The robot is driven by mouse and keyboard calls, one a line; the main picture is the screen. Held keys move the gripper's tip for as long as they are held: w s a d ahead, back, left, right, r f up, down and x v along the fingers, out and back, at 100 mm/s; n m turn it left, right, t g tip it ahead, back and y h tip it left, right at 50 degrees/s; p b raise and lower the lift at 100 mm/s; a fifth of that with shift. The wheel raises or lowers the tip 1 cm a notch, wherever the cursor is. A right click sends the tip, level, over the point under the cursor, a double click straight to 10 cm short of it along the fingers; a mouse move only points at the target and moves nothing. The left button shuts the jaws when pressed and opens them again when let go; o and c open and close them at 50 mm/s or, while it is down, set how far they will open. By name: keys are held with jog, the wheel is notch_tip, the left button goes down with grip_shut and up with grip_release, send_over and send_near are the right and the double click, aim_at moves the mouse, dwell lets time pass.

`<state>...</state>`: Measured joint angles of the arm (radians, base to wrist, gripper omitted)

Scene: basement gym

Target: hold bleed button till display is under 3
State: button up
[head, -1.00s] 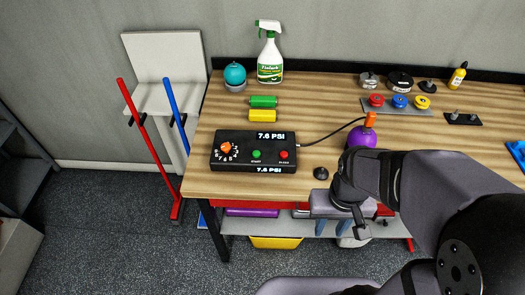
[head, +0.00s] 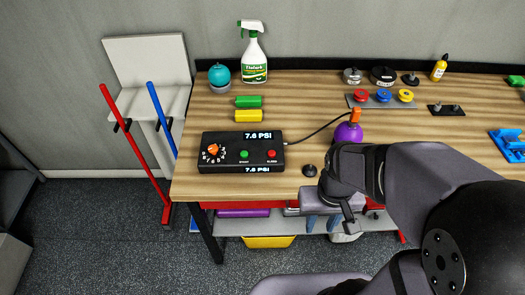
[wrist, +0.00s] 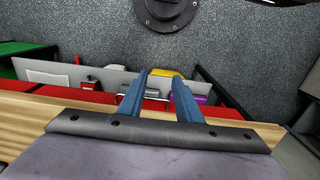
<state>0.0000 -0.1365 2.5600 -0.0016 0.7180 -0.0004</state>
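The black control box (head: 207,166) sits on the table's left part. Its displays (head: 257,135) read 7.6 PSI. A red button (head: 271,154) is on the box's right, with a label too small to read surely; a green button (head: 244,154) is beside it. An orange knob (head: 213,149) is on a numbered dial at left. A cable runs from the box to a purple ball (head: 347,134) with an orange top. My gripper (head: 322,222) is at the table's front edge, right of the box and apart from it. In the wrist view its fingers (wrist: 160,77) are parted and empty.
A black knob (head: 309,170) stands on the table between box and arm. Green and yellow blocks (head: 248,115), a teal ball (head: 219,74) and a spray bottle (head: 253,55) are behind the box. Bare wood (head: 300,110) lies right of the blocks. A shelf with bins is under the table.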

grip_shut()
dwell(1.6)
